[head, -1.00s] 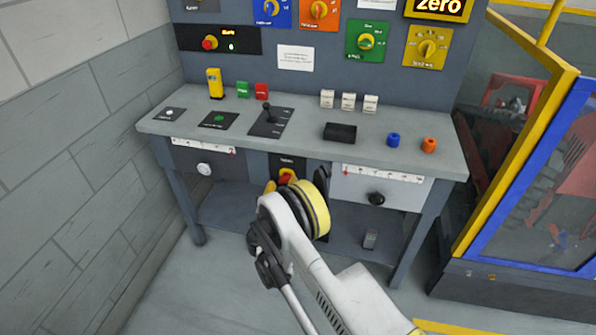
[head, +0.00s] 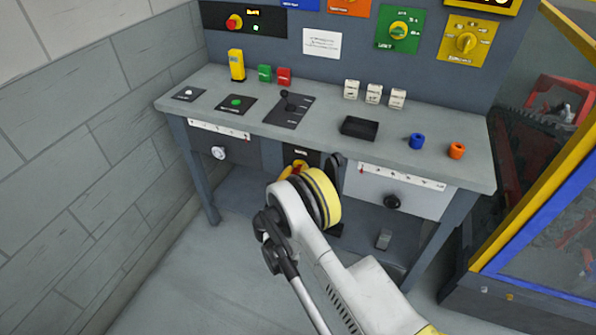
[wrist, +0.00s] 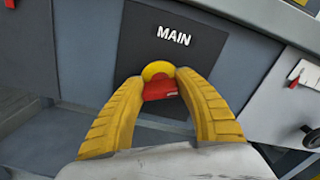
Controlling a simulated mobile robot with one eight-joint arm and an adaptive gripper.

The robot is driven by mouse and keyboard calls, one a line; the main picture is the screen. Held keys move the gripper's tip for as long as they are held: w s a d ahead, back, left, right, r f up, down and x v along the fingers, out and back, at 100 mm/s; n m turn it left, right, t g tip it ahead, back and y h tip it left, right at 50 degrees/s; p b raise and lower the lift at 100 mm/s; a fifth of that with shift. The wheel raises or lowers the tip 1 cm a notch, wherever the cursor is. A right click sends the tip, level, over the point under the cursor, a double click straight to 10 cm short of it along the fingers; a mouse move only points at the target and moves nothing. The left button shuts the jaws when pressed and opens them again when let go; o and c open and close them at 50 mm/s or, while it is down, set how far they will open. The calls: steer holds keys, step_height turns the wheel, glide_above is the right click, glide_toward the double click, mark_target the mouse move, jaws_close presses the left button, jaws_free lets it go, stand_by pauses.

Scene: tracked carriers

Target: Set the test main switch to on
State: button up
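The main switch is a red handle on a yellow round base (wrist: 160,90), on a black plate marked MAIN (wrist: 172,33). It sits on the front of the bench, under the top. In the head view, the plate (head: 301,154) shows just above my gripper (head: 292,170), and my arm hides much of the switch. In the wrist view, the two yellow fingers of my gripper (wrist: 161,82) stand on either side of the red handle, against its ends with no clear gap. The handle lies nearly crosswise between the fingertips.
The bench top (head: 330,105) carries a lever panel (head: 289,110), a black tray (head: 359,127), and blue (head: 416,141) and orange (head: 456,150) rings. Drawers with knobs (head: 393,202) flank the switch. A yellow and blue frame (head: 545,200) stands at right, a block wall (head: 80,150) at left.

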steer(key=m, duration=0.5)
steer(key=shift+d, duration=0.15)
stand_by(0.3)
steer(key=o, duration=1.2)
steer(key=shift+w, duration=0.1)
